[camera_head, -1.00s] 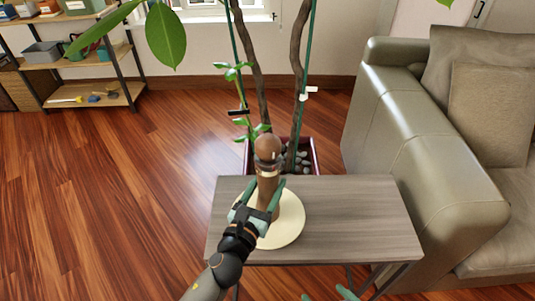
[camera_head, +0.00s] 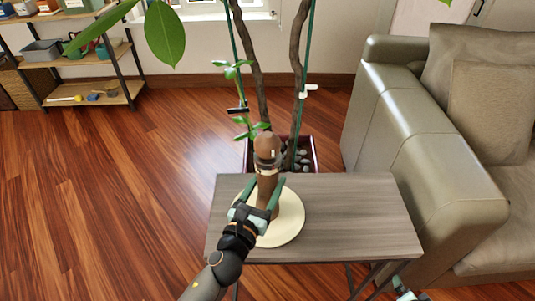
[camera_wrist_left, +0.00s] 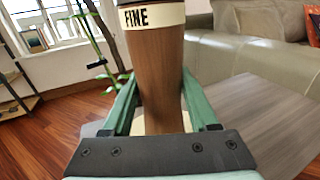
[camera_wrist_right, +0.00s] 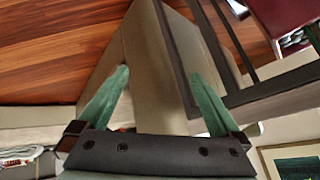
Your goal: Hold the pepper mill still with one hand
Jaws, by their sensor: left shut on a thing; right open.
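The brown wooden pepper mill (camera_head: 267,168) stands upright on a round cream board (camera_head: 290,222) on the small table. In the left wrist view the mill (camera_wrist_left: 155,75) fills the middle, with a cream band reading "FINE". My left gripper (camera_head: 264,190) is shut on the mill's body, one green finger on each side. My right gripper shows in the right wrist view (camera_wrist_right: 160,85), open with nothing between its fingers. In the head view only a small part of it shows at the bottom edge, right of the table.
The grey wooden table (camera_head: 355,215) has bare top to the right of the board. A grey-green sofa (camera_head: 420,150) stands close on the right. A potted plant (camera_head: 308,155) is behind the table, and a shelf (camera_head: 95,95) is at far left.

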